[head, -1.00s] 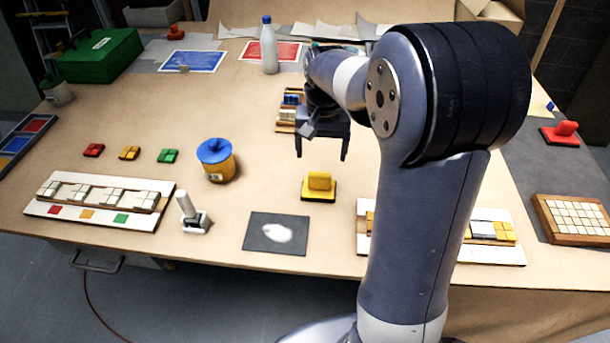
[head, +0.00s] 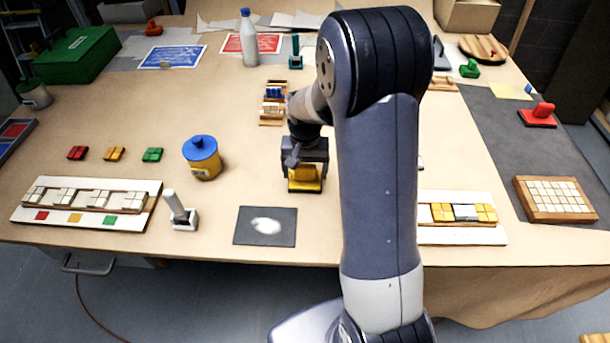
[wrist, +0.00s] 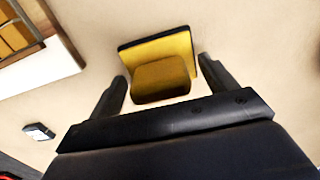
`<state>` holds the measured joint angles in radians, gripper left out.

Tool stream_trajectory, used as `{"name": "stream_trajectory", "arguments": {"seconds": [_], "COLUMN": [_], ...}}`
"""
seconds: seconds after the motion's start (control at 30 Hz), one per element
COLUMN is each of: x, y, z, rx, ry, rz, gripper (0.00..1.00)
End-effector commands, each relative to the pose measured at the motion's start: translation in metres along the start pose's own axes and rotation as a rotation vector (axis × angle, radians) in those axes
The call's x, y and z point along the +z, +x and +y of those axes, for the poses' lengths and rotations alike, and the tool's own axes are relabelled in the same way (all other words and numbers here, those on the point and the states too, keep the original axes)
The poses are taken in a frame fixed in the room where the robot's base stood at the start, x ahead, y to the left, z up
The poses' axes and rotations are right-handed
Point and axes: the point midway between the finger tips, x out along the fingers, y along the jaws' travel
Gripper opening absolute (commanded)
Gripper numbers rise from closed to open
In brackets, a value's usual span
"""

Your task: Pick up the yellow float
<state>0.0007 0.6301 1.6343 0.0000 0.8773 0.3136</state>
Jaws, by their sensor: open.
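The yellow float (head: 305,184) stands on the table, a yellow block handle on a flat yellow plate with a dark base. In the head view my gripper (head: 304,180) is lowered over it and hides its upper part. In the wrist view the float's handle (wrist: 161,80) lies between the two dark fingers of my gripper (wrist: 162,84). The fingers are spread, with a gap on each side of the handle. The float's plate shows beyond the handle.
A blue-lidded yellow pot (head: 202,158) stands to the left. A dark mat with a white patch (head: 264,226) lies in front. A white panel with yellow and grey tiles (head: 460,216) is to the right, partly behind my arm. A block rack (head: 272,104) is behind.

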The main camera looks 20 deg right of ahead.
Motion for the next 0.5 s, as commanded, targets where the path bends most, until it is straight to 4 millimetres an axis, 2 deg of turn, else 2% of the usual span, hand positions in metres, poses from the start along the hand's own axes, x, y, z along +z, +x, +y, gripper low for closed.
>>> {"name": "stream_trajectory", "arguments": {"seconds": [0.2, 0.5], "x": [0.0, 0.0], "y": [0.0007, 0.0004], "z": [-0.0001, -0.0001], "rx": [0.0, 0.0], "ry": [0.0, 0.0], "rz": [0.001, 0.0], "gripper": [0.8, 0.55]}}
